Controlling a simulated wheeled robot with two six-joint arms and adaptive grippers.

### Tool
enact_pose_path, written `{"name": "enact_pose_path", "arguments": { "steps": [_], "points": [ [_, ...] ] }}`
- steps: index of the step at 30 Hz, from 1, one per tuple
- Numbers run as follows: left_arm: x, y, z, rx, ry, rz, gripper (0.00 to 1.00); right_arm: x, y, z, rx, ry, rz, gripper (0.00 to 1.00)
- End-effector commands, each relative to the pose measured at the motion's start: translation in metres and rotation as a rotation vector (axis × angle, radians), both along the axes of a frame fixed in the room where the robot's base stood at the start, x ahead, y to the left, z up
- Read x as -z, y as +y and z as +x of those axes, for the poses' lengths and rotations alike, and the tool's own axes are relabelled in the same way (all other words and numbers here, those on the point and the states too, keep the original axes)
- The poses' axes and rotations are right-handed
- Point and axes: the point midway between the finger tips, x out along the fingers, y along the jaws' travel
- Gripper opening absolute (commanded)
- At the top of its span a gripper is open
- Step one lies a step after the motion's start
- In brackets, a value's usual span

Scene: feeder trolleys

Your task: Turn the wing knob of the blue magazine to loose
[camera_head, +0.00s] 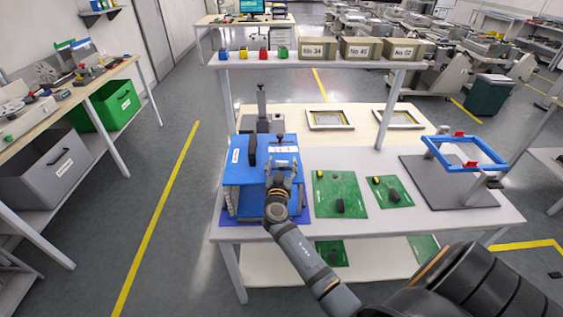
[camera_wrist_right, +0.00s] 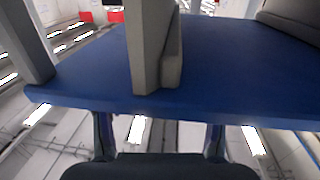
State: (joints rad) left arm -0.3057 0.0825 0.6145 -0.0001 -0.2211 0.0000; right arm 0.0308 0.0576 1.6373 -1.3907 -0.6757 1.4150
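The blue magazine (camera_head: 236,170) stands on the white table, on a blue mat. Its top carries a dark upright handle (camera_head: 252,150), a white label and a small grey fitting (camera_head: 284,140). My right gripper (camera_head: 284,172) is over the front right part of the magazine's top. In the right wrist view my gripper (camera_wrist_right: 160,138) has its two fingers spread with nothing seen between them. The blue plate (camera_wrist_right: 90,75) and a grey upright part (camera_wrist_right: 150,50) lie beyond them. I cannot make out the wing knob or its setting for certain. My left gripper is out of view.
Green boards (camera_head: 325,185) with dark parts lie right of the magazine. A blue frame (camera_head: 440,150) stands above a grey plate farther right. A shelf (camera_head: 315,60) with cardboard boxes and small coloured bins is behind.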

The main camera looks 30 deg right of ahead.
Motion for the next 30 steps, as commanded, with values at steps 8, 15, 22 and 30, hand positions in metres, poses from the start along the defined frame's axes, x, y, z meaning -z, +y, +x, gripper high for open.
{"name": "enact_pose_path", "arguments": {
  "steps": [8, 15, 22, 30],
  "points": [
    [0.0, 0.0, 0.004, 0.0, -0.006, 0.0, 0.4, 0.0, 0.0, 0.0, 0.0, 0.0, 0.0, 0.2],
    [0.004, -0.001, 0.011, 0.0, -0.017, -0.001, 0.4, 0.002, -0.002, 0.0, -0.045, 0.001, -0.003, 0.07],
    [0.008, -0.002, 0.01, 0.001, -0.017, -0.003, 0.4, 0.0, 0.0, 0.0, -0.137, 0.0, -0.001, 0.07],
    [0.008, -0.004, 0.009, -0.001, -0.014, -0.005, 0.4, 0.0, 0.0, 0.0, -0.136, 0.0, 0.0, 0.48]
  ]
}}
